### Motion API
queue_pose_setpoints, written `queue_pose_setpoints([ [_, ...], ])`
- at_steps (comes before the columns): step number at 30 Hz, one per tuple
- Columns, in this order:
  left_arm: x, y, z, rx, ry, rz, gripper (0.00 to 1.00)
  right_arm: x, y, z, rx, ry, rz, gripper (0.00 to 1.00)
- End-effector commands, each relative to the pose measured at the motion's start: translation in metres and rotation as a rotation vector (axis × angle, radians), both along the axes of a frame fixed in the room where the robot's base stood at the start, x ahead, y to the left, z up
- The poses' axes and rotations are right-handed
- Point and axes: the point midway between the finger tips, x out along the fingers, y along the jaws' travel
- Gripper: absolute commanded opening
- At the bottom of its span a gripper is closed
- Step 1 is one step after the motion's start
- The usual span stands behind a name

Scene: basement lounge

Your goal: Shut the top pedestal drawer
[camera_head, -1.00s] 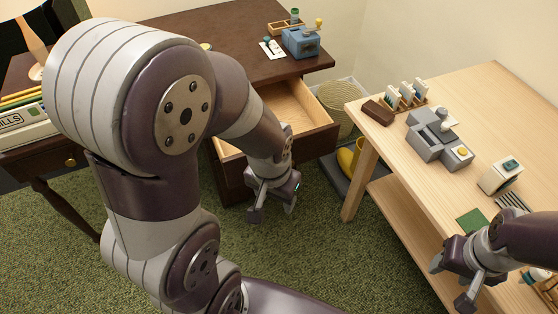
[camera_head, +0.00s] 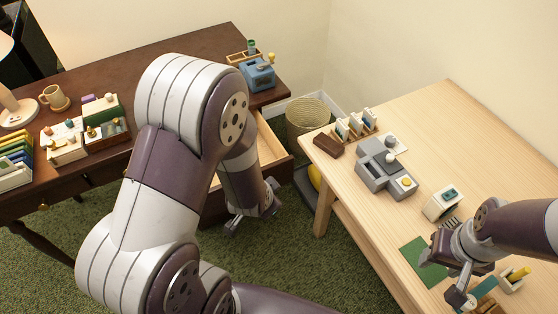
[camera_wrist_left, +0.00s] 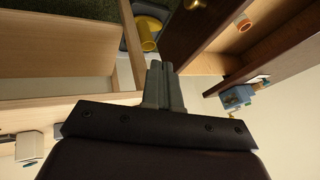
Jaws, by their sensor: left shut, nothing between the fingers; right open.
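The dark pedestal's top drawer (camera_head: 270,146) stands open beneath the desk, its pale wooden inside partly hidden behind my left arm. My left gripper (camera_head: 250,218) is low in front of the drawer, with its fingers shut and empty. In the left wrist view the shut fingers (camera_wrist_left: 163,84) point toward the dark drawer front (camera_wrist_left: 188,32), with the pale drawer inside (camera_wrist_left: 222,52) beyond it. I cannot tell whether they touch. My right gripper (camera_head: 463,283) is open above the pale table's front edge.
The pale table (camera_head: 440,120) stands close at the right, holding a grey device (camera_head: 382,172) and a green square (camera_head: 422,258). The desk (camera_head: 190,45) carries a blue grinder (camera_head: 258,76).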

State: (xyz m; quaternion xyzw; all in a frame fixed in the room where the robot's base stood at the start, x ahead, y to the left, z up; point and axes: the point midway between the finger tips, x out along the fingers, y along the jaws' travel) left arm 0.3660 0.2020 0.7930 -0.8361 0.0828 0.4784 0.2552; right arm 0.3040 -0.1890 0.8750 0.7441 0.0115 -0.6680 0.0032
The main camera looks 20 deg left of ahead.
Motion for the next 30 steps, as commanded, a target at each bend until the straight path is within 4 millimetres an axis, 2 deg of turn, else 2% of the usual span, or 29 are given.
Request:
queue_pose_setpoints([
  [1, 0.009, 0.003, 0.004, 0.039, -0.045, -0.037, 0.0, -0.001, 0.0, -0.003, 0.0, 0.001, 0.0, 0.52],
  [5, 0.017, 0.004, -0.002, 0.073, -0.057, -0.079, 0.0, -0.001, 0.0, -0.007, 0.0, 0.001, 0.0, 0.52],
  [19, 0.072, 0.016, -0.08, 0.07, -0.054, -0.076, 0.0, -0.001, 0.0, -0.033, 0.0, 0.0, 0.0, 0.52],
  [24, 0.089, 0.037, -0.074, 0.07, -0.056, -0.075, 0.0, -0.001, 0.0, -0.031, 0.0, 0.0, 0.0, 0.52],
  [30, 0.096, 0.045, -0.074, 0.07, -0.056, -0.077, 0.0, -0.001, 0.0, -0.031, 0.0, 0.0, 0.0, 0.52],
])
